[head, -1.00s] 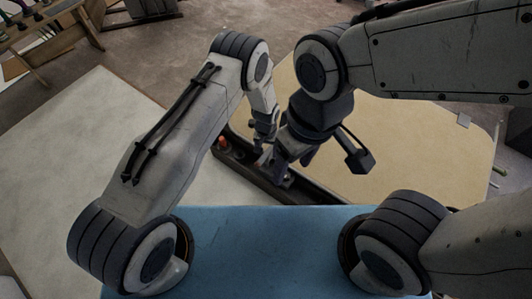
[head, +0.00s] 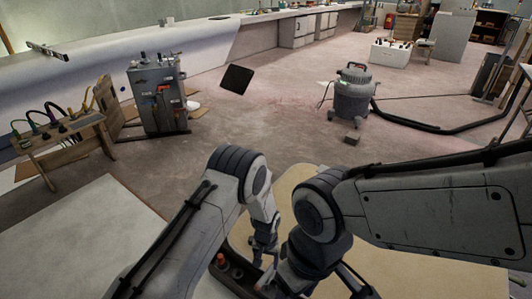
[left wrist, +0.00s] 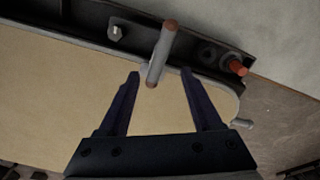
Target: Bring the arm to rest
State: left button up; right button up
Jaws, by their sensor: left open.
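My left gripper (head: 264,250) is over the dark tray (head: 222,277), low in the head view. In the left wrist view, its two dark fingers (left wrist: 160,74) are apart. A grey rod with reddish-brown ends (left wrist: 160,55) lies just ahead of the fingertips, its near end close to the gap between them. I see no finger closed on it. The tray's edge (left wrist: 75,18) also shows there. My right gripper is low in the head view beside the left one. Its fingers are dark and partly cut off, so their opening is unclear.
The tray holds an orange-red plug (left wrist: 238,68) and a hex-shaped piece (left wrist: 115,32). A tan board (left wrist: 50,85) lies beside the tray. Farther off stand a grey vacuum (head: 353,95), a grey cabinet (head: 158,95) and a wooden rack (head: 60,140). Open floor lies between them.

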pick_arm(q)
jog(key=s+d+r+m, duration=0.1)
jog(key=s+r, duration=0.3)
jog(key=r, duration=0.8)
jog(key=s+d+r+m, duration=0.1)
jog(key=s+r, duration=0.3)
jog(key=r, duration=0.8)
jog(key=s+a+r+m, duration=0.1)
jog(key=s+a+r, duration=0.1)
jog(key=s+r, duration=0.3)
jog(key=s+a+r+m+h+p, duration=0.1)
jog(key=s+a+r, duration=0.25)
jog(key=s, duration=0.35)
jog(key=s+a+r+m, duration=0.1)
jog(key=s+a+r, duration=0.1)
jog(key=s+r, duration=0.35)
notch_tip(320, 180, up, 30)
jog(key=p, duration=3.1)
jog(key=shift+s+d+p, duration=0.3)
jog(key=shift+s, duration=0.15)
jog(key=shift+r, duration=0.1)
